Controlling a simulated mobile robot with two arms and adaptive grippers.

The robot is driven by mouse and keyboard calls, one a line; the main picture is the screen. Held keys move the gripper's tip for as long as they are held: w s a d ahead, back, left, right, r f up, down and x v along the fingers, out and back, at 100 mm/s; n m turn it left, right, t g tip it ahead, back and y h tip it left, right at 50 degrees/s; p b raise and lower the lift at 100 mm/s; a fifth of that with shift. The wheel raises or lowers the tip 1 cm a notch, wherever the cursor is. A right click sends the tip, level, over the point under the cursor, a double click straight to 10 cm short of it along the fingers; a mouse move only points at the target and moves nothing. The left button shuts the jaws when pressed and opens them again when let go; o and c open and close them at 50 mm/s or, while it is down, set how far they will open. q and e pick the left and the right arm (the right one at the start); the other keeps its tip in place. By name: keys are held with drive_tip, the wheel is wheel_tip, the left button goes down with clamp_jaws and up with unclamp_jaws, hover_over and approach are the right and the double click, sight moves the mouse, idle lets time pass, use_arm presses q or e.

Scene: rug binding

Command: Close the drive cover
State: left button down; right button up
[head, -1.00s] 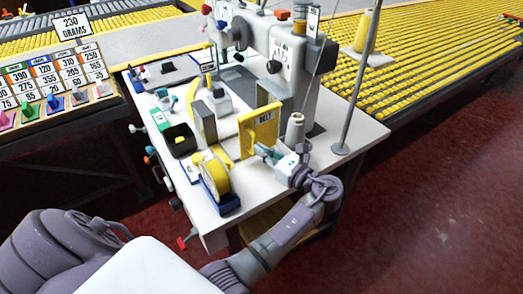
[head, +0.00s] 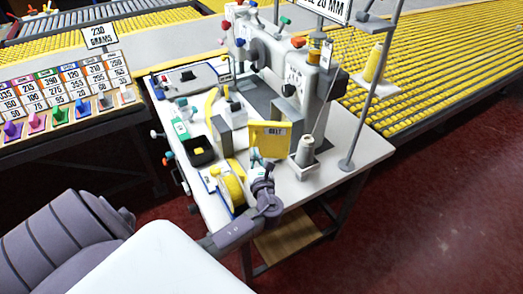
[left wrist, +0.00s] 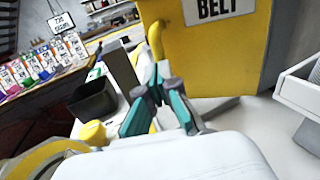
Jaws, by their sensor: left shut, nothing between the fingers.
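The drive cover is a yellow panel marked BELT (head: 270,140) on the sewing machine's table, in front of the grey machine (head: 300,85). It stands upright, apparently swung out from the machine. In the left wrist view the cover (left wrist: 215,55) fills the upper middle. My left gripper (head: 256,156) is shut and empty, low in front of the cover's lower left part. In the left wrist view its teal fingertips (left wrist: 161,72) meet near the cover's lower left edge. I cannot tell whether they touch it. My right gripper is not in view.
A yellow tape roll (head: 232,186) stands left of my gripper, with a black bin (head: 200,152) beyond it. A grey thread cone (head: 305,152) stands right of the cover. A thin pole (head: 365,110) rises at the table's right. The table's front right is clear.

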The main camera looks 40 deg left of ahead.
sight(250, 141)
use_arm(q)
drive_tip(key=shift+x, duration=1.95)
drive_tip(key=shift+s+a, duration=0.1)
drive_tip(key=shift+a, duration=0.1)
